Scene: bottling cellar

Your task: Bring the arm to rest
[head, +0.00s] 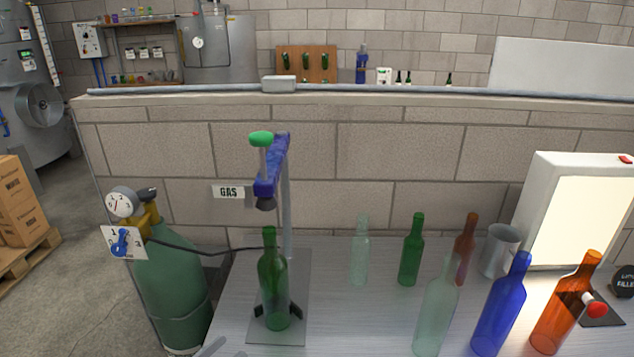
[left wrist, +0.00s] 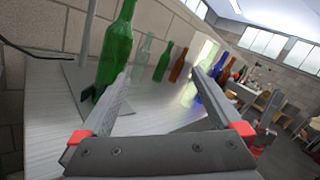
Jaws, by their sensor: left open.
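My left gripper (left wrist: 160,78) is open and empty in the left wrist view, its two grey fingers spread apart. In the head view only a grey bit of my left gripper (head: 215,347) shows at the bottom edge, by the table's left front. A green bottle (head: 273,290) stands upright on the base of the filling stand (head: 270,172), below its nozzle. This bottle also shows in the left wrist view (left wrist: 117,48), beyond the left finger and seemingly apart from it.
Several bottles stand on the table's right, among them a blue one (head: 500,310) and an amber one (head: 566,305). A light box (head: 530,205) and grey mug (head: 499,250) stand behind. A green gas cylinder (head: 172,290) stands left of the table. A block wall (head: 380,150) runs behind.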

